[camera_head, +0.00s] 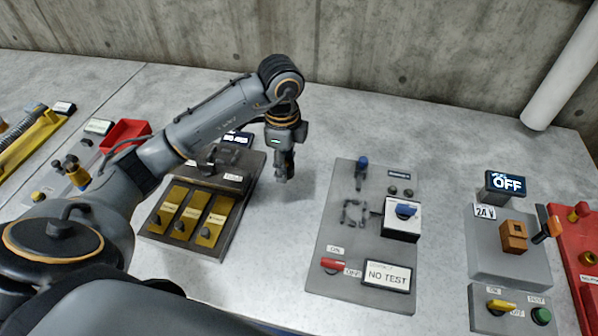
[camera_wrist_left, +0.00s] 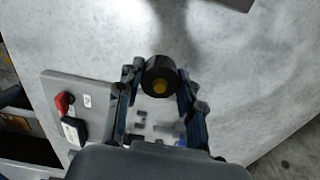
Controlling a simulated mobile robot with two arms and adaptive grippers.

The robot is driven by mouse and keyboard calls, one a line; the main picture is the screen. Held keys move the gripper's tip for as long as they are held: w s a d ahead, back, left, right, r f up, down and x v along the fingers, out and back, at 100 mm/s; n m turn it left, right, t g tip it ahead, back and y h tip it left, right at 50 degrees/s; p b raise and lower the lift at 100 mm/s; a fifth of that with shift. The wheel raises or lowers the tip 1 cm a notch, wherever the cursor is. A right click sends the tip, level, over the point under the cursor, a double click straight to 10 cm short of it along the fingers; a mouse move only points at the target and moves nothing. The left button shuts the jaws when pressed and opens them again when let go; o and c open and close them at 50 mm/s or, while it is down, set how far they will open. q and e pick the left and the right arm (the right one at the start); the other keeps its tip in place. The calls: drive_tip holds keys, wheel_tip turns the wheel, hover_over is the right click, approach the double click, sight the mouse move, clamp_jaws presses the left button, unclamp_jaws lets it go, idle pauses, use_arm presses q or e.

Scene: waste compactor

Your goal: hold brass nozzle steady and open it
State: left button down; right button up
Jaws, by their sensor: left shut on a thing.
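My left gripper (camera_head: 283,178) points down above the bare table between the dark tray and the middle grey panel. In the left wrist view my left gripper (camera_wrist_left: 160,82) is shut on a dark round piece (camera_wrist_left: 160,74) with a yellow, brass-like centre. The piece seems to be off the table, and I see it end-on. I cannot tell whether it is the brass nozzle or part of it. A small brass-coloured fitting (camera_head: 72,165) stands on a grey panel at the far left of the head view. My right gripper is not in view.
A dark tray with several brass plates (camera_head: 200,218) lies left of my gripper. The grey panel (camera_head: 340,215) with a red lever and a "NO TEST" display stands right. Farther right is a unit (camera_head: 510,250) reading "OFF". A concrete wall is behind. The table's back is clear.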

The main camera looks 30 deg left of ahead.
use_arm(q)
hover_over(297, 184)
wheel_tip(297, 184, down, 5)
drive_tip(key=shift+s+f+p, duration=0.15)
drive_tip(key=shift+p, duration=0.3)
wheel_tip(297, 184, down, 3)
drive_tip(key=shift+p, duration=0.7)
drive_tip(key=shift+f, duration=0.2)
drive_tip(key=shift+f, duration=0.2)
drive_tip(key=c, duration=0.8)
unclamp_jaws()
drive_tip(key=shift+c, duration=0.2)
drive_tip(key=shift+r, duration=0.15)
